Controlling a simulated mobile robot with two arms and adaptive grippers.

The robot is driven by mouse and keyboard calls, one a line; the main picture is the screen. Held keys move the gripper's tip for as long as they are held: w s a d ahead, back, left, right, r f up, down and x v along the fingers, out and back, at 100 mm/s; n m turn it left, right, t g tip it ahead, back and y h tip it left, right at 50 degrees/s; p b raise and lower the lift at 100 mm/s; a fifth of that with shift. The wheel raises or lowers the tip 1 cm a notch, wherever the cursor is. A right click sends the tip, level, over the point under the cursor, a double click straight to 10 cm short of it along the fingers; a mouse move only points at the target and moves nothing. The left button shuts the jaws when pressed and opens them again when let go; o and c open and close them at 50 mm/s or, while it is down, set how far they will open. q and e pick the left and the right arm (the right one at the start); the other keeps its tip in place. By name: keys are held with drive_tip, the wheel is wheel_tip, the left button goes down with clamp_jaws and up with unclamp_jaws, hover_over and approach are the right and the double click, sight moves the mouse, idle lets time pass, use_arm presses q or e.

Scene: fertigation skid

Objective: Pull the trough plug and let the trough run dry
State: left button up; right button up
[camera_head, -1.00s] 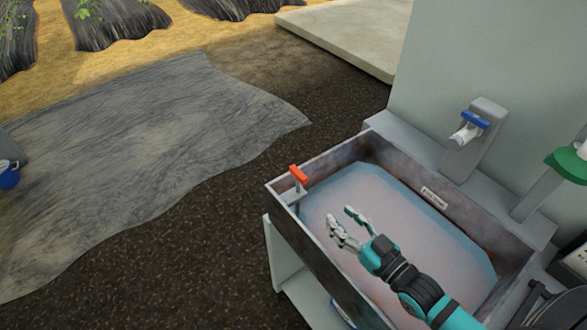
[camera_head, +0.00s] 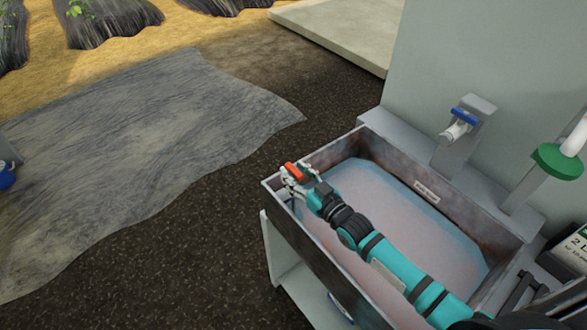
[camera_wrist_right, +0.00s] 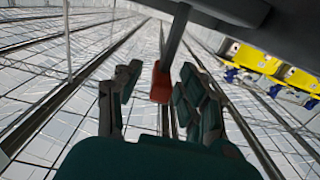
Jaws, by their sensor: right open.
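The trough (camera_head: 308,252) is a grey, stained metal basin holding pinkish, cloudy liquid. The plug's red handle (camera_head: 293,171) stands at the trough's far left corner, on a grey stem. My right gripper (camera_head: 290,181) is at that handle, with its fingers around it. In the right wrist view the red handle (camera_wrist_right: 161,82) sits between the two open fingers, its stem running up out of view. I cannot tell whether a finger touches it. The plug's lower end is hidden. My left gripper is not in view.
A blue-handled tap (camera_head: 458,127) is mounted behind the trough, and a green-collared pipe (camera_head: 557,160) stands to its right. A small label (camera_head: 427,192) is on the trough's back inner wall. Dark open ground lies left of the trough.

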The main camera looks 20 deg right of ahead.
drive_tip(key=shift+w+a, duration=0.2)
drive_tip(key=shift+w, duration=0.3)
clamp_jaws()
